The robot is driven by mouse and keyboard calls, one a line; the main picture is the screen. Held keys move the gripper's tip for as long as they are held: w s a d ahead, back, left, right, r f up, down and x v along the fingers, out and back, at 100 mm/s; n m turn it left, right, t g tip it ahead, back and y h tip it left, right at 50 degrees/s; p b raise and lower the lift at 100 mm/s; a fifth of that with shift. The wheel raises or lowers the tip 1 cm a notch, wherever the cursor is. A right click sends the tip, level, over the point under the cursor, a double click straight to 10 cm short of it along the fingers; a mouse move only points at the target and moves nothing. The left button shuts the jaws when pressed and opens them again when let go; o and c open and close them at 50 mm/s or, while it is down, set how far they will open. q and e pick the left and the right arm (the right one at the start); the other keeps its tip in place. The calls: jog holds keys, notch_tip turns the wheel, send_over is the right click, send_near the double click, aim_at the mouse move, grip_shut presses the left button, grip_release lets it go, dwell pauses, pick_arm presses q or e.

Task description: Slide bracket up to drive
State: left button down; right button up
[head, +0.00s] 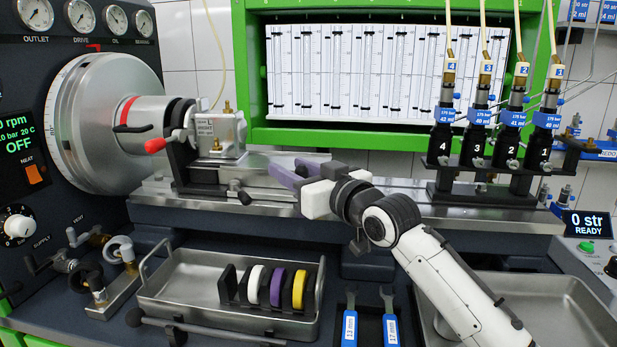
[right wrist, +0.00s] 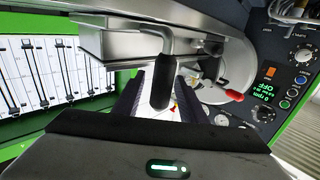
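The bracket (head: 228,158), with a grey metal pump body on it, sits on the rail at the left. It stands close beside the nose of the drive (head: 90,125), a large grey disc with a red lever; whether they touch, I cannot tell. My right gripper (head: 292,172), with purple fingers, is over the rail to the right of the bracket. In the right wrist view a bent metal lever with a black grip (right wrist: 162,82) shows between the spread dark fingers; contact is not visible. My left gripper is not in view.
A metal tray (head: 190,270) with a rack of white, purple and yellow rings stands in front of the rail. Two blue-handled wrenches (head: 370,328) lie right of it. Several black injectors (head: 480,135) stand in a holder at the right.

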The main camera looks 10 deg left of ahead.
jog(key=v, duration=0.9)
jog(key=shift+s+d+r, duration=0.1)
jog(key=shift+s+d, duration=0.05)
